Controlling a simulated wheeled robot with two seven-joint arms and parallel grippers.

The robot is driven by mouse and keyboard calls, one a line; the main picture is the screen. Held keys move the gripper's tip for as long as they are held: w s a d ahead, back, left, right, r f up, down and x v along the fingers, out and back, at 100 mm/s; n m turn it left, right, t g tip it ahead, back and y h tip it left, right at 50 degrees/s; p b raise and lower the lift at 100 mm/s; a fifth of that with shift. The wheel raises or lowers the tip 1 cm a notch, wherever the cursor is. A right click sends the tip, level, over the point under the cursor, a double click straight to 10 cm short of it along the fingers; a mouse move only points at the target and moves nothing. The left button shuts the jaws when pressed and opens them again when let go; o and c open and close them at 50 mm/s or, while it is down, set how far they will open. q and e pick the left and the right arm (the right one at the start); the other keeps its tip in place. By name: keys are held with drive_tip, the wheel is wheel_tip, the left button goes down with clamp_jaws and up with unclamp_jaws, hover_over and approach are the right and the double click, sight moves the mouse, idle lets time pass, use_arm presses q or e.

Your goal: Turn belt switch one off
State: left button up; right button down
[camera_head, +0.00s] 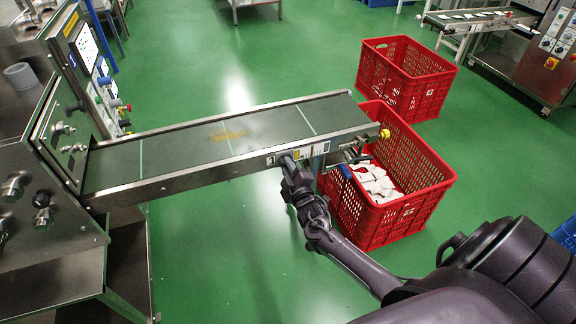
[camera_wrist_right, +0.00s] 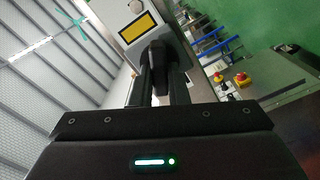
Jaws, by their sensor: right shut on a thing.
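A conveyor belt (camera_head: 185,147) runs from the steel machine at the left to its free end at the right. A control plate (camera_head: 315,149) with labels is on the belt's near side, close to that end. My right gripper (camera_head: 288,160) is at the left part of this plate. In the right wrist view, my right gripper (camera_wrist_right: 158,92) is shut on a black switch knob (camera_wrist_right: 157,54) on a grey box (camera_wrist_right: 113,22) with a yellow label. The fingers partly cover the knob, so its setting cannot be told. My left gripper is not in view.
A red crate (camera_head: 425,190) holding white packets stands below the belt's end, close to my right arm. Another red crate (camera_head: 408,88) stands behind it. The steel machine (camera_head: 50,240) is at the left. Green floor is free in front of the belt.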

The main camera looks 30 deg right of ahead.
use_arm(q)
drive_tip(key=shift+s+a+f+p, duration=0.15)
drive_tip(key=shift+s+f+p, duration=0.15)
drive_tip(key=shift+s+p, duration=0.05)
use_arm(e)
drive_tip(key=shift+f+n, duration=0.2)
drive_tip(key=shift+n, duration=2.6)
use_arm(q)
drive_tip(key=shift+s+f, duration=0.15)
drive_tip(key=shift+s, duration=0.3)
use_arm(e)
drive_tip(key=c, duration=1.4)
unclamp_jaws()
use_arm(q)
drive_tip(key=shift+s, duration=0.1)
